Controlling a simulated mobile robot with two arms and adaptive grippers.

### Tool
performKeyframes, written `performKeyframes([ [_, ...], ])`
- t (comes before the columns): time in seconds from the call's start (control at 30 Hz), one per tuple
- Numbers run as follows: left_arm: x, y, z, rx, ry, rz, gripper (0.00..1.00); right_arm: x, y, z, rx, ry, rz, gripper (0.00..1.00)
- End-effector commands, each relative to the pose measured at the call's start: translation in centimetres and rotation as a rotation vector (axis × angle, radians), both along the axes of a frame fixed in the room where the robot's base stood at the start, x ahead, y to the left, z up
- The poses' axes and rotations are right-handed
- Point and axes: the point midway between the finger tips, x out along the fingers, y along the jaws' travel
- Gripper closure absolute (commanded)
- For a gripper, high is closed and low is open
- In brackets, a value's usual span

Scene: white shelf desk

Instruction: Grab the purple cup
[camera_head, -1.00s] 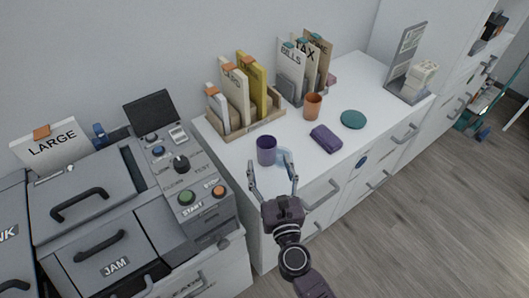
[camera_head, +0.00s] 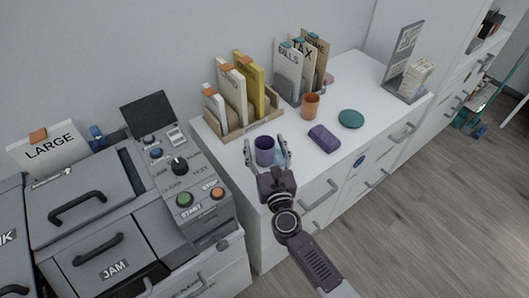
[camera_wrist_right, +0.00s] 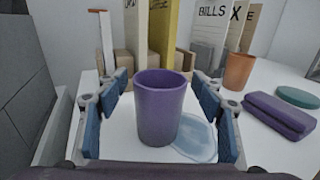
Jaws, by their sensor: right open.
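The purple cup (camera_head: 264,150) stands upright near the front left of the white desk. My right gripper (camera_head: 266,152) is open, with its fingers on either side of the cup in the head view. In the right wrist view the purple cup (camera_wrist_right: 159,108) stands between the two open fingers, with gaps on both sides. My left gripper is not in view.
A light blue disc (camera_wrist_right: 197,139) lies right beside the cup. An orange cup (camera_head: 310,105), a folded purple cloth (camera_head: 324,138) and a teal disc (camera_head: 351,119) are to the right. A wooden file holder (camera_head: 245,122) stands behind. A grey machine (camera_head: 190,185) is at left.

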Motion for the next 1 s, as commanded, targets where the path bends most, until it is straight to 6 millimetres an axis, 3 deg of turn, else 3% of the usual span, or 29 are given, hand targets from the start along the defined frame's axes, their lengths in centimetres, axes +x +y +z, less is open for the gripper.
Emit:
performKeyframes([
  [0.13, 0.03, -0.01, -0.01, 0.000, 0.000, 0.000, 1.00, -0.03, 0.01, -0.03, 0.000, 0.000, 0.000, 0.38],
  [0.6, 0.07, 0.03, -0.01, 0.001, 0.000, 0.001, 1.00, -0.03, 0.01, 0.04, 0.000, -0.001, 0.000, 0.88],
  [1.0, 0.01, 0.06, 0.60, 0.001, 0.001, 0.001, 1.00, -0.05, 0.05, 0.96, 0.003, 0.001, 0.000, 0.88],
])
